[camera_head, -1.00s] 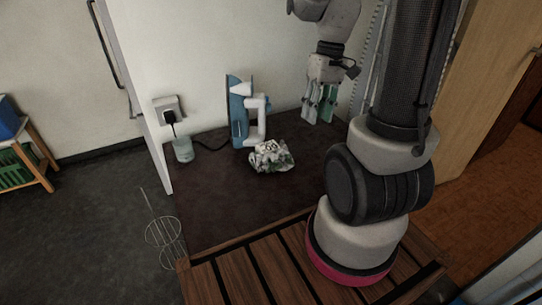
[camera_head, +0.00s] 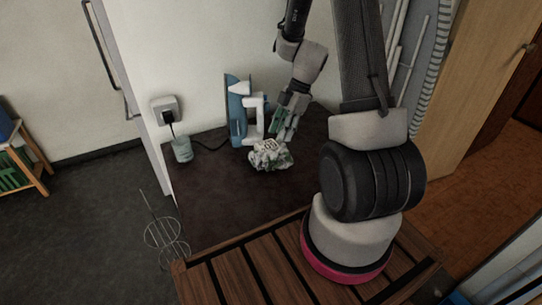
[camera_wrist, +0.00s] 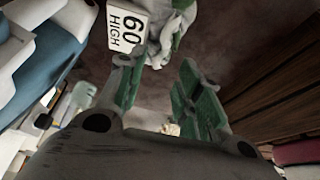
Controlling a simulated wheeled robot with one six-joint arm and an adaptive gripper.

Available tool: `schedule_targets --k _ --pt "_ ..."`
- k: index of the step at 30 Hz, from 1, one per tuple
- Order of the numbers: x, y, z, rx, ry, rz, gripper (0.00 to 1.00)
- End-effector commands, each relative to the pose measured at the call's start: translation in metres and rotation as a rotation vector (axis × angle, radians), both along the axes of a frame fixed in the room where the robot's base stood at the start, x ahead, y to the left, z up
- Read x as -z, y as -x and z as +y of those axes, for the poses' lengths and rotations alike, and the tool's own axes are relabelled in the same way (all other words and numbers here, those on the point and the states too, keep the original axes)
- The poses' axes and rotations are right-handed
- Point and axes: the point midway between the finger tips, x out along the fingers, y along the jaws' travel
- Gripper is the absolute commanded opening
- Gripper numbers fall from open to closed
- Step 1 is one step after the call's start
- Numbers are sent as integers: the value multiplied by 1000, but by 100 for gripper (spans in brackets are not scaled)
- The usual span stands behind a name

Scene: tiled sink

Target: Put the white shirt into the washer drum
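A crumpled whitish-grey cloth (camera_head: 272,158), which looks like the shirt, lies on the dark countertop. It bears a white tag reading "60 HIGH" (camera_wrist: 127,28) in the wrist view, where the cloth (camera_wrist: 172,32) shows at the top centre. My gripper (camera_head: 281,133) is just above and to the right of the cloth, tilted down toward it. In the wrist view, the green-padded fingers (camera_wrist: 162,75) are spread apart with nothing between them. The cloth lies beyond their tips. I cannot see a washer drum.
A blue-and-white upright appliance (camera_head: 240,112) stands right behind the cloth, close to my gripper. A cup (camera_head: 182,149) and a wall socket (camera_head: 166,110) with a plug are to the left. The front of the dark counter (camera_head: 225,200) is clear.

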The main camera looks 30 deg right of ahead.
Motion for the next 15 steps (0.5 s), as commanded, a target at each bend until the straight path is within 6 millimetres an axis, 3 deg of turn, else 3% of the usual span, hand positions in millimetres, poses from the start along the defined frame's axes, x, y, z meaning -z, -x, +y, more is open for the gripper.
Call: schedule_targets --k 9,15 --pt "44 1 13 0 0 3 35" --pt "48 1 15 1 0 2 35"
